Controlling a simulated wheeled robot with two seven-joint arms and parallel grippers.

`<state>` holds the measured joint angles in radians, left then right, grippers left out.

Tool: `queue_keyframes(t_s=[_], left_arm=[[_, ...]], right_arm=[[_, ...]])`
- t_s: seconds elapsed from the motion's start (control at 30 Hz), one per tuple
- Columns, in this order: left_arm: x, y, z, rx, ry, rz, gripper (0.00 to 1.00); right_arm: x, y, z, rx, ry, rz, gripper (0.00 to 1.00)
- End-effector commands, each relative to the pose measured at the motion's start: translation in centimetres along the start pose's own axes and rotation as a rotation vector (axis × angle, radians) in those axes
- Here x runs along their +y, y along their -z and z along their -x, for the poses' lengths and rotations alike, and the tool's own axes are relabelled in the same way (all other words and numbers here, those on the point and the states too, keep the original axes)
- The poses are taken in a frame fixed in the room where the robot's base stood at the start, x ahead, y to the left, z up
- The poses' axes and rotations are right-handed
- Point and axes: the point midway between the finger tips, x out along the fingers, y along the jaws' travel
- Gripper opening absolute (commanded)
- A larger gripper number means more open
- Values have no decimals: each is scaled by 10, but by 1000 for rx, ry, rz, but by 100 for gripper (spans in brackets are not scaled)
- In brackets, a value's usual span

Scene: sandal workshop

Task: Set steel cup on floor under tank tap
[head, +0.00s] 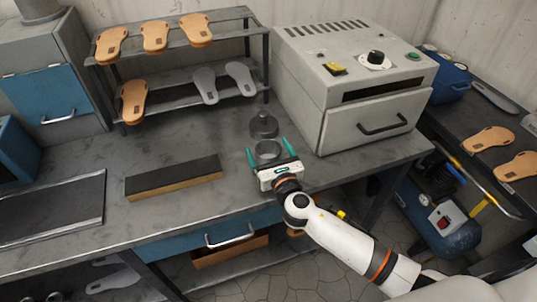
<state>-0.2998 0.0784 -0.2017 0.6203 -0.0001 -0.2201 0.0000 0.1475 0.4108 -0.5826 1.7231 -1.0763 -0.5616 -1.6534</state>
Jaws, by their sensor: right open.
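A round steel cup (267,147) stands on the grey workbench, near the front left of the oven-like box. My right gripper (270,153) is open, with its teal fingers on either side of the cup. I cannot tell whether the fingers touch it. A blue tank (446,236) lies on the floor at the right, below the side bench. Its tap cannot be told for certain, and my right arm and the bench hide part of the floor near it. My left gripper is not in view.
A dark knobbed piece (263,125) stands just behind the cup. A dark block (174,178) lies to its left. The grey box (350,85) stands close at the right. A rack (180,95) holds several soles behind. Bare benchtop (100,160) lies at the left.

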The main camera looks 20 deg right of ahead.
Motion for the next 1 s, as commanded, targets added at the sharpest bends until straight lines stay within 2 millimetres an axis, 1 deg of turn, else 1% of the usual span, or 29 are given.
queue_keyframes(t_s=[0.03, 0.17, 0.4, 0.43, 0.67, 0.7, 0.77, 0.93, 1.0], left_arm=[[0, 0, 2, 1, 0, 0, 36], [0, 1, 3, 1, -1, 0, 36], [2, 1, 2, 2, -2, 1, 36], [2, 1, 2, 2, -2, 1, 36], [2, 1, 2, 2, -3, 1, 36], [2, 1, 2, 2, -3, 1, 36], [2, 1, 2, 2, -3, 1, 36], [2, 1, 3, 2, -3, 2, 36], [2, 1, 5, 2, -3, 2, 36]], right_arm=[[0, 2, -9, 1, -1, 1, 89], [0, 1, -21, 1, -1, 0, 89], [0, 0, -23, -1, 0, 1, 89], [0, 0, -23, -1, 0, 1, 87], [0, 0, -23, -1, 0, 1, 49], [0, 0, -23, -1, 0, 1, 43], [0, 0, -23, 0, 0, 1, 37], [0, 1, -23, 0, 0, 1, 36], [0, 6, -23, 2, 0, 2, 36]])
